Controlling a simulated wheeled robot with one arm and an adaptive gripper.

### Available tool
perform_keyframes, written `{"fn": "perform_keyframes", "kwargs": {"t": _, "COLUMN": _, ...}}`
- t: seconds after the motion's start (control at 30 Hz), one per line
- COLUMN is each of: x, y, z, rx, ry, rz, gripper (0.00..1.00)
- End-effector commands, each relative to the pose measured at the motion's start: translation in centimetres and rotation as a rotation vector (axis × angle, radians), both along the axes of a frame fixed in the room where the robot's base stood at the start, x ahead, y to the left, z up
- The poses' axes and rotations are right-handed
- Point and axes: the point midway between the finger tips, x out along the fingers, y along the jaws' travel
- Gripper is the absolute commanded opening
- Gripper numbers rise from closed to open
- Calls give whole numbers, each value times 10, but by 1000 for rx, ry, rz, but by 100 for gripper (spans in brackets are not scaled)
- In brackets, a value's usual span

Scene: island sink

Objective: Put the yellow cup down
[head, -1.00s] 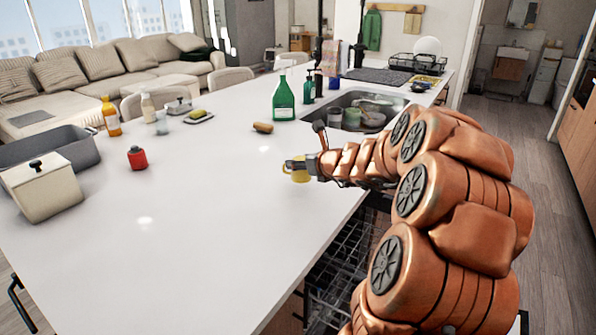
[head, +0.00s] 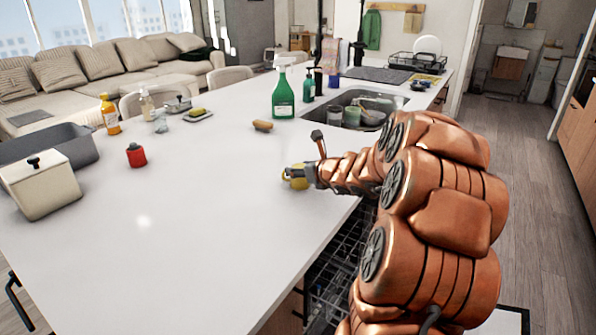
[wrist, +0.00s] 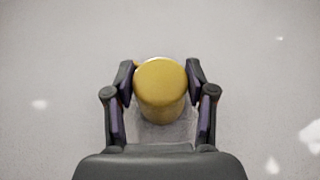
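The yellow cup (head: 299,183) is at my gripper (head: 292,174), over the white island counter (head: 190,230) near its right edge. In the wrist view the cup (wrist: 161,84) shows a round yellow face and a short side, between the two dark fingers of my gripper (wrist: 160,78). The fingertips press close against both sides of it, so my gripper looks shut on the cup. A soft shadow lies on the counter right by the cup. The cup is at or just above the surface; I cannot tell whether it touches.
A brown brush-like item (head: 263,126) and a green spray bottle (head: 283,95) stand beyond the cup, with the sink (head: 362,108) behind. A red jar (head: 136,155), a white lidded box (head: 40,184) and a grey basin (head: 75,145) are at left. The counter's front middle is clear.

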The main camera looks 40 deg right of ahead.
Motion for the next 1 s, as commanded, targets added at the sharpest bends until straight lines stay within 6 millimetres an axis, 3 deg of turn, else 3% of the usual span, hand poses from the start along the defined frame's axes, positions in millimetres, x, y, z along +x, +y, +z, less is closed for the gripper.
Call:
{"fn": "perform_keyframes", "kwargs": {"t": 0.23, "x": 0, "y": 0, "z": 0, "rx": 1, "ry": 1, "rz": 0, "gripper": 80}}
{"fn": "perform_keyframes", "kwargs": {"t": 0.67, "x": -1, "y": -1, "z": 5, "rx": 1, "ry": 0, "rz": -2, "gripper": 80}}
{"fn": "perform_keyframes", "kwargs": {"t": 1.0, "x": -48, "y": 1, "z": 25, "rx": 0, "ry": -3, "rz": -7, "gripper": 80}}
